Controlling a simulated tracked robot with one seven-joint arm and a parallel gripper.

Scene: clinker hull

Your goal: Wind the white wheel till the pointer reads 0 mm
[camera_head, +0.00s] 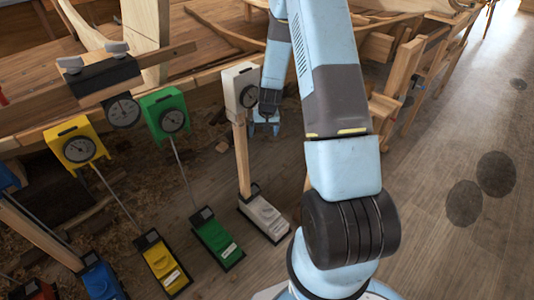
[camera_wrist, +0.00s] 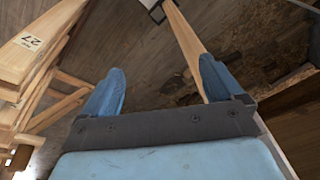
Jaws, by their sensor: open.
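The white gauge box (camera_head: 241,84) sits on top of an upright wooden post (camera_head: 241,155), with a dark-rimmed dial (camera_head: 249,96) on its face. The pointer's reading is too small to make out. A white base unit (camera_head: 264,216) stands on the floor at the post's foot. I cannot make out a white wheel clearly. My gripper (camera_head: 265,122) is beside the white box, at its lower right. In the wrist view my gripper (camera_wrist: 158,88) is open and empty, its blue fingers wide apart. The wooden post (camera_wrist: 185,42) runs behind the right finger there.
Green (camera_head: 167,113) and yellow (camera_head: 76,143) gauge boxes stand left of the white one, on thin rods. Their bases are the green unit (camera_head: 217,240) and yellow unit (camera_head: 162,264). Hull planks (camera_head: 210,72) run behind.

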